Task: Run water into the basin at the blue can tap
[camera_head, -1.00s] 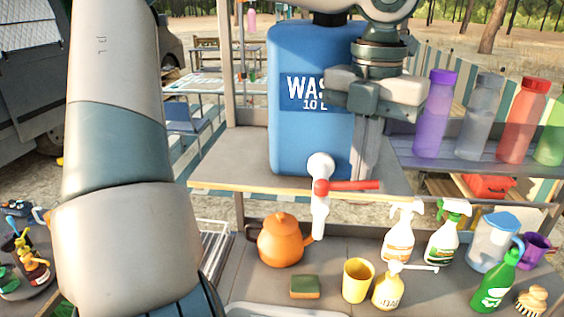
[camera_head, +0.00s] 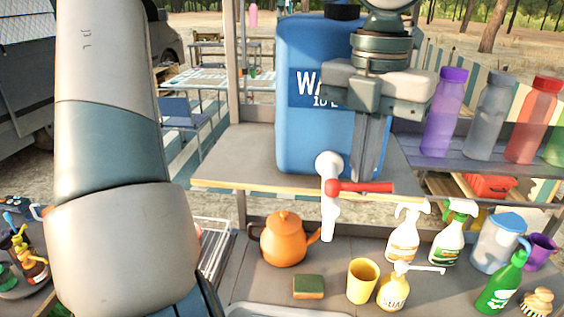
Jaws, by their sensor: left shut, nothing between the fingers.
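The blue can (camera_head: 310,135) stands on a wooden shelf, with its label partly covered by my gripper. Its white tap (camera_head: 329,215) hangs over the shelf's front edge, and the red lever (camera_head: 362,187) points right. I see no water at the spout. My left gripper (camera_head: 369,178) points down in front of the can's right side. Its fingers are shut and empty, with the tips close above or behind the lever; I cannot tell whether they touch. The basin (camera_head: 285,311) shows only its rim at the bottom edge, below the tap. My right gripper is out of view.
An orange kettle (camera_head: 284,240) stands left of the spout. A sponge (camera_head: 308,287), yellow cup (camera_head: 362,280), soap bottle (camera_head: 394,293) and spray bottles (camera_head: 406,235) stand on the counter. Several coloured bottles (camera_head: 445,115) line the shelf at right. My arm link fills the left.

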